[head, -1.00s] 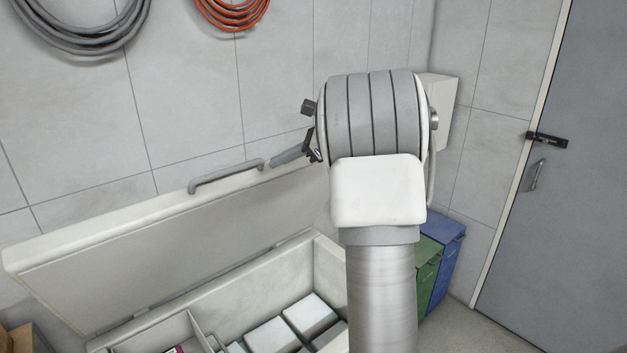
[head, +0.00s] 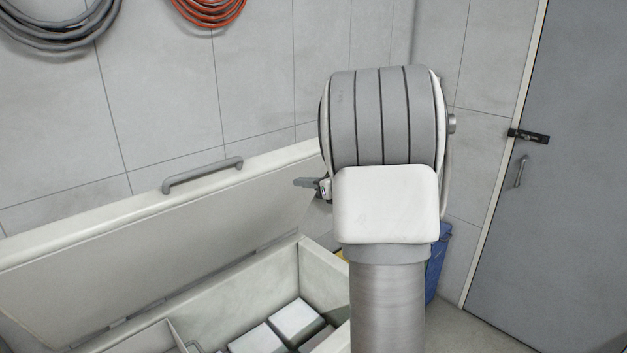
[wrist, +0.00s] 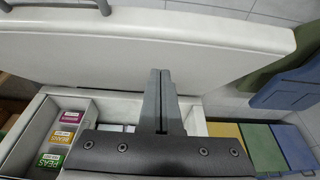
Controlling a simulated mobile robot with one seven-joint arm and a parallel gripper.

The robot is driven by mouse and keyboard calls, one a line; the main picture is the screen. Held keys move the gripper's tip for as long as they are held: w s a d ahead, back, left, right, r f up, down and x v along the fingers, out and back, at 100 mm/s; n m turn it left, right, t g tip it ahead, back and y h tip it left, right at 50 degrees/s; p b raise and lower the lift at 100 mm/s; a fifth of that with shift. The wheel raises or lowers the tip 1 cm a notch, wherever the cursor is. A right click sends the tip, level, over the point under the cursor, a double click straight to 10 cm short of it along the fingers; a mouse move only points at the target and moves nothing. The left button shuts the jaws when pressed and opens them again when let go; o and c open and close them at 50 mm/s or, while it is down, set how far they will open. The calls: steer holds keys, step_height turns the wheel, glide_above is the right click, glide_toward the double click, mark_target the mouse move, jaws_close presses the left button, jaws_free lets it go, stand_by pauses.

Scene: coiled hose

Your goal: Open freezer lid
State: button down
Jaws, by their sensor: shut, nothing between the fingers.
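The white chest freezer (head: 232,326) stands against the wall with its lid (head: 150,245) raised and leaning back steeply. A grey bar handle (head: 203,175) sits on the lid's upper edge; part of it shows at the top left of the wrist view (wrist: 85,6). My gripper (head: 300,183) is to the right of the handle, in front of the lid's right part, and apart from the handle. In the wrist view my gripper (wrist: 158,78) has its fingers together with nothing between them. My arm hides the lid's right end in the head view.
White boxes (head: 297,320) lie inside the freezer. Small cartons (wrist: 62,138) sit in its left compartment. Blue and green bins (wrist: 292,146) stand to the right. A grey door (head: 570,180) is at far right. Hoses (head: 60,30) hang on the wall.

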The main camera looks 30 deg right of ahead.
mark_target(275, 169)
steer(key=shift+w+a+r+p, duration=0.1)
steer(key=shift+w+a+p, duration=0.2)
steer(key=shift+w, duration=0.95)
steer(key=shift+w+a+r+p, duration=0.15)
steer(key=shift+w+p, duration=0.2)
steer(key=shift+w, duration=0.85)
steer(key=shift+w+a+r+p, duration=0.1)
steer(key=shift+w+a+p, duration=0.2)
steer(key=shift+w, duration=0.95)
steer(key=w+r+p, duration=0.1)
steer(key=w, duration=0.2)
steer(key=w+a+r+p, duration=0.1)
steer(key=w+r+p, duration=0.1)
steer(key=w, duration=0.1)
steer(key=w+r+p, duration=0.1)
steer(key=w, duration=0.2)
steer(key=shift+w+a+r, duration=0.15)
steer(key=shift+a+r, duration=0.2)
steer(key=shift+w+a, duration=0.1)
steer(key=shift+w, duration=0.35)
